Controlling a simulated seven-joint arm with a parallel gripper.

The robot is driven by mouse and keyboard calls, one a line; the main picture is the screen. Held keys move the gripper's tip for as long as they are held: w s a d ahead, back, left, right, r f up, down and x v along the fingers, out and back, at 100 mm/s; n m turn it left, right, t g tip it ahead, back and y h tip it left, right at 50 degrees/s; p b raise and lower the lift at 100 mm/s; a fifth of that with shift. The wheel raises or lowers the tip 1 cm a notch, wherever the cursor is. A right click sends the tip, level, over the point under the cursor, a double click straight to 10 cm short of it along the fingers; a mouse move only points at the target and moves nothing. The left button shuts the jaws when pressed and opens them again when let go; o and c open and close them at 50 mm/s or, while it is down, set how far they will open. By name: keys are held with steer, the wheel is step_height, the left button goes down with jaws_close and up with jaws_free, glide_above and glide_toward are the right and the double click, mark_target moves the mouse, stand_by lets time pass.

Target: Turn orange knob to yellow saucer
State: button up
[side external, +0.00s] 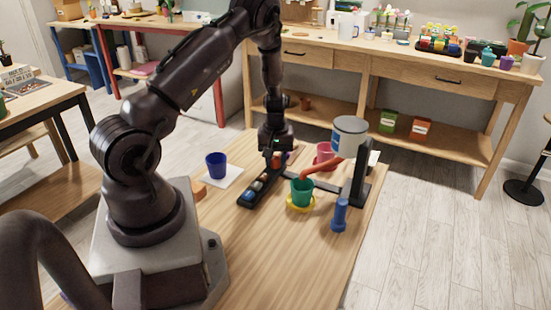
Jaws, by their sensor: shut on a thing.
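My gripper (276,157) points down at the far end of a black strip (246,203) that carries several small coloured knobs. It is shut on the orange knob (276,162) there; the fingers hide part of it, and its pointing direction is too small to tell. The yellow saucer (300,207) lies on the table right of the strip, with a green pot (301,192) standing on it. An orange spout (321,168) slopes down from a grey-and-blue tank (350,133) on a black stand (358,180), its low end over the green pot.
A blue pot (216,165) stands on a white mat (228,182) to the left. A pink pot (325,155) is behind the spout. A blue upright object (340,213) stands at the right. The table (265,250) is clear in front.

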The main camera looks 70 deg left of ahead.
mark_target(275, 158)
stand_by(0.3)
steer(key=o, duration=0.9)
steer(key=shift+r, duration=0.1)
step_height(275, 158, up, 13)
steer(key=shift+f, duration=0.1)
steer(key=s+d+r+m+t, duration=0.2)
steer(key=d+r, duration=0.4)
steer(key=d, duration=0.3)
steer(key=s+d+r+m+t, duration=0.1)
steer(key=s+d+r+m, duration=0.4)
steer(key=d+r+m, duration=0.2)
steer(key=s+d+r+m+t, duration=0.2)
steer(key=s+d+r+m, duration=0.2)
steer(key=d+r, duration=0.3)
steer(key=shift+s+d+m+t, duration=0.15)
steer(key=shift+d+m, duration=0.2)
steer(key=shift+d, duration=0.8)
steer(key=shift+s+d+m+t, duration=0.15)
steer(key=shift+d+m, duration=0.2)
steer(key=shift+d, duration=0.8)
